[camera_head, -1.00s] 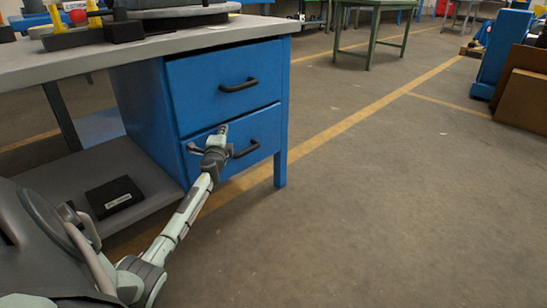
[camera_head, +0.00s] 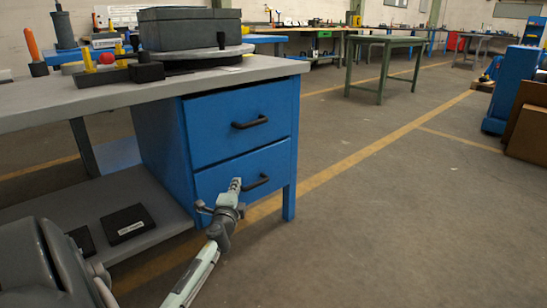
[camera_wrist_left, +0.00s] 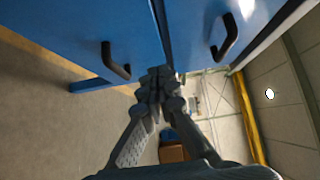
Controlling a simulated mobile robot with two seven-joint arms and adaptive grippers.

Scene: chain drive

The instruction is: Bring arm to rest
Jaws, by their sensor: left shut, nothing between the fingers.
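My left gripper (camera_head: 235,185) is shut and empty. In the head view it is in front of the lower blue drawer (camera_head: 225,177), left of that drawer's black handle (camera_head: 257,182). In the left wrist view the fingertips (camera_wrist_left: 158,80) meet in the middle, with the drawer fronts and two black handles (camera_wrist_left: 116,62) (camera_wrist_left: 225,37) beyond them. I cannot tell whether the fingertips touch the drawer. Both drawers look closed. My right gripper is in neither view.
A workbench (camera_head: 90,103) with a grey top carries a dark grey box (camera_head: 190,32) and several small parts. A black box (camera_head: 127,223) lies on its lower shelf. A green table (camera_head: 383,42) stands behind.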

